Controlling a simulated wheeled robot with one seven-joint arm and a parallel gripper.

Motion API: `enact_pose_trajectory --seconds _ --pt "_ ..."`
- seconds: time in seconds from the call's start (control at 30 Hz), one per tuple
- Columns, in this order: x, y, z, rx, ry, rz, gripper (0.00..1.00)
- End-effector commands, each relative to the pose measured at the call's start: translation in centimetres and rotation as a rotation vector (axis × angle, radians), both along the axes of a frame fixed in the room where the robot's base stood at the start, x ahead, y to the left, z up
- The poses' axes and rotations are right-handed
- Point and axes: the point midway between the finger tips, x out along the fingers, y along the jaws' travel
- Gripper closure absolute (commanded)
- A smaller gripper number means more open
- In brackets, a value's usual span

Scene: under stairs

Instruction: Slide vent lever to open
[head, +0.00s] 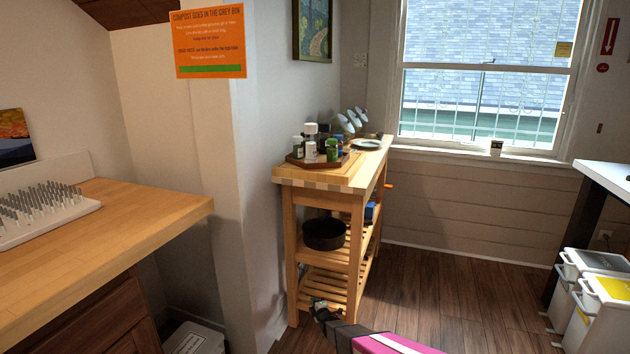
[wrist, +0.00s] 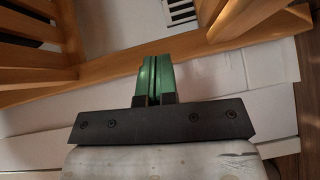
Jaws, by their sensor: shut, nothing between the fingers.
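A white vent grille (wrist: 181,10) with dark slots shows at the top edge of the wrist view, partly cut off. I cannot make out its lever. My gripper (wrist: 152,62) has green fingers pressed together, with nothing between them. The fingers point toward the vent but are apart from it, with a wooden bar of the cart (wrist: 130,58) crossing the view between them. In the head view my gripper (head: 319,305) is low, at the near foot of the wooden cart (head: 297,230). The vent cannot be seen in the head view.
The cart holds a tray of bottles (head: 318,161) on top and a dark pan (head: 324,234) on a slatted shelf. A wooden counter (head: 120,215) stands left and white bins (head: 600,300) stand right. Wood floor (head: 450,290) is clear between cart and bins.

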Motion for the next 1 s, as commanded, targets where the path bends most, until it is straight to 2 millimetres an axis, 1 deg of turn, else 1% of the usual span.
enact_pose_trajectory --seconds 0.03,0.27,0.37,0.47,0.57,0.6,0.67,0.77,0.8,0.87,0.9,0.97,1.0 --pt "-0.2 -0.4 0.7 0.009 0.021 -0.012 1.00" --pt "-0.6 -2.7 3.3 0.070 0.154 -0.095 1.00" --pt "-1.2 -4.2 5.0 0.111 0.238 -0.150 1.00" --pt "-2.4 -6.1 7.4 0.173 0.354 -0.232 1.00" --pt "-4.5 -8.7 10.3 0.261 0.500 -0.350 1.00" --pt "-5.6 -9.8 11.4 0.301 0.562 -0.402 1.00" --pt "-7.4 -11.2 13.2 0.360 0.653 -0.483 1.00" --pt "-10.9 -13.4 15.9 0.461 0.798 -0.624 1.00" --pt "-12.4 -14.2 17.1 0.501 0.853 -0.682 1.00" --pt "-14.9 -15.2 18.8 0.561 0.935 -0.772 1.00" --pt "-16.7 -15.9 19.9 0.599 0.988 -0.833 1.00" --pt "-19.5 -16.8 21.6 0.657 1.065 -0.927 1.00" --pt "-21.5 -17.3 22.7 0.692 1.116 -0.991 1.00"
